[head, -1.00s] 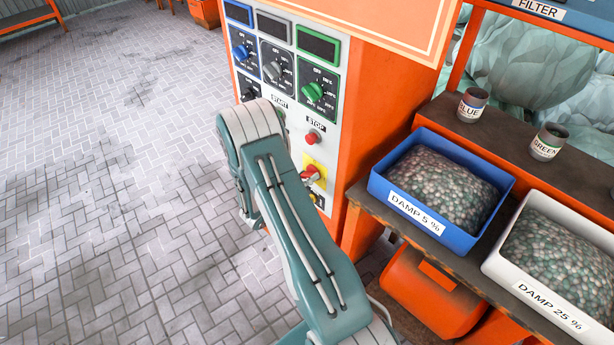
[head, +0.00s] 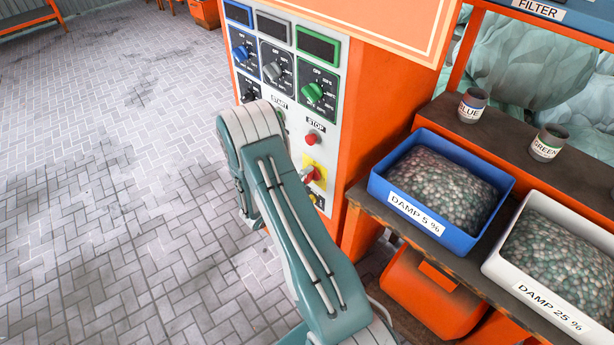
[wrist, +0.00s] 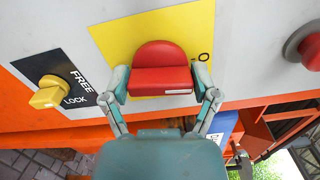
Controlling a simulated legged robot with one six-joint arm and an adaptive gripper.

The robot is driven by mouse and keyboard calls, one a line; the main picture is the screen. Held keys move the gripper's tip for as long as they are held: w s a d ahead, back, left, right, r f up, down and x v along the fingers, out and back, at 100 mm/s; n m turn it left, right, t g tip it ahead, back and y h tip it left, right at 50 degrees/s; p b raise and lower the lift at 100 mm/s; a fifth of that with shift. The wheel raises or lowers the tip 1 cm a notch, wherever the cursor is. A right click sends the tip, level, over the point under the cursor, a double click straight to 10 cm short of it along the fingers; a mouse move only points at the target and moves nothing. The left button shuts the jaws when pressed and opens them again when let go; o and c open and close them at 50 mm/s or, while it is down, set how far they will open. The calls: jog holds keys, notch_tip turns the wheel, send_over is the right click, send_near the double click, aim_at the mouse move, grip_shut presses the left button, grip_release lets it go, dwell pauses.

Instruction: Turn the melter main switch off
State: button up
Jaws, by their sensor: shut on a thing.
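The main switch is a red rotary handle (wrist: 160,58) on a yellow plate (wrist: 112,38), seen close in the wrist view. An "O" mark shows on the plate to the right of the handle. In the head view the red handle (head: 308,175) sits low on the white panel, right of my arm. My gripper (wrist: 161,80) is shut on the handle, with one finger at its left side and one at its right. A small white mark shows on the handle's near edge. In the head view my arm hides the gripper.
A yellow knob (wrist: 47,94) marked FREE and LOCK is left of the switch. A red button (wrist: 312,52) is at the right. Dials line the upper panel (head: 275,66). A blue bin (head: 440,180) and a white bin (head: 500,268) stand on a shelf at right. Floor at left is clear.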

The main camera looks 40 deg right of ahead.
jog(key=shift+w+f+n, duration=0.15)
jog(key=shift+n, duration=0.75)
jog(key=o, duration=1)
jog(key=shift+f, duration=0.1)
jog(key=shift+a, duration=0.15)
jog(key=s+a, duration=0.1)
jog(key=a, duration=1.1)
jog(key=shift+d, duration=0.1)
